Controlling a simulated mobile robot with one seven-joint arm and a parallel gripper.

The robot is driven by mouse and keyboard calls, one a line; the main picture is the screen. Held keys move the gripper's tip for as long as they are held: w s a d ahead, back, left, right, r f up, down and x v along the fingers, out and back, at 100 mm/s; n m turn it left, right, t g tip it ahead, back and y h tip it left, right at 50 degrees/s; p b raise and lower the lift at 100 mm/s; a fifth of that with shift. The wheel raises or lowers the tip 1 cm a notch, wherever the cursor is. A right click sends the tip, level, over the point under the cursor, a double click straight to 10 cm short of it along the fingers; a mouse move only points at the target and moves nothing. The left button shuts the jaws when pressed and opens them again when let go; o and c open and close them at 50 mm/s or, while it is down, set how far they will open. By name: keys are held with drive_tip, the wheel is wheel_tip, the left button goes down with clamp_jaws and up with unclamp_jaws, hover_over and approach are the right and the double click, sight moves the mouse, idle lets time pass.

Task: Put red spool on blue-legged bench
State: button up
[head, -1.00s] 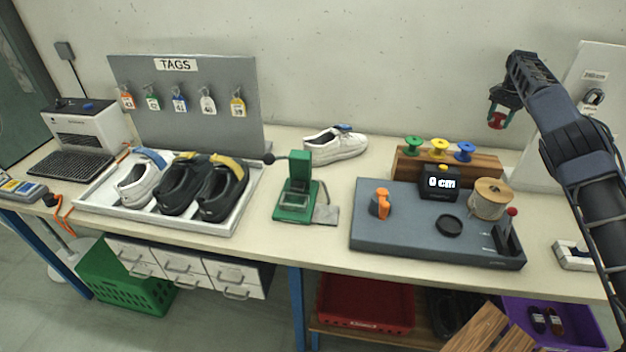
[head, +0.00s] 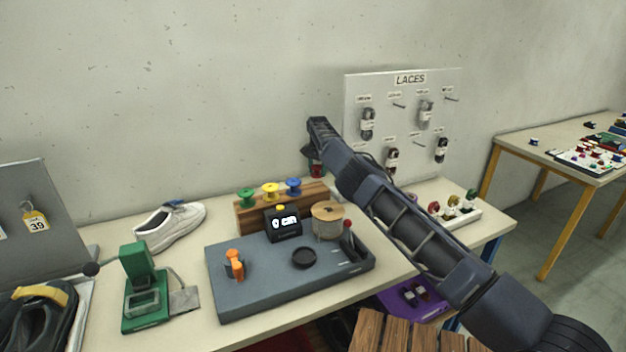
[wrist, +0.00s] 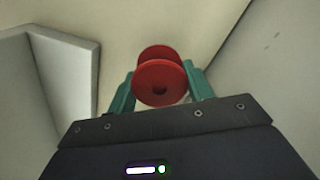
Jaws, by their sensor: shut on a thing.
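The red spool (wrist: 160,82) sits between the two green fingers of my gripper (wrist: 158,92) in the wrist view, with its round flange toward the camera. In the head view my gripper (head: 316,168) is above the back of the bench, near the wall, and the spool is mostly hidden there by the arm. The blue-legged bench (head: 188,322) has a cream top and spans the middle of the head view. The spool is held clear of the top.
A wooden spool rack (head: 255,215) with green, yellow and blue spools stands left of my gripper. A grey measuring base (head: 240,290) lies in front. A LACES board (head: 385,100) stands behind right. A yellow-legged table (head: 540,150) is at far right.

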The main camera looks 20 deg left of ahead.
sight(318, 167)
drive_tip(key=shift+f, duration=1.95)
drive_tip(key=shift+f, duration=0.15)
drive_tip(key=o, duration=1)
drive_tip(key=shift+c, duration=0.2)
drive_tip(key=shift+r, duration=3.9)
drive_tip(key=shift+r, duration=0.1)
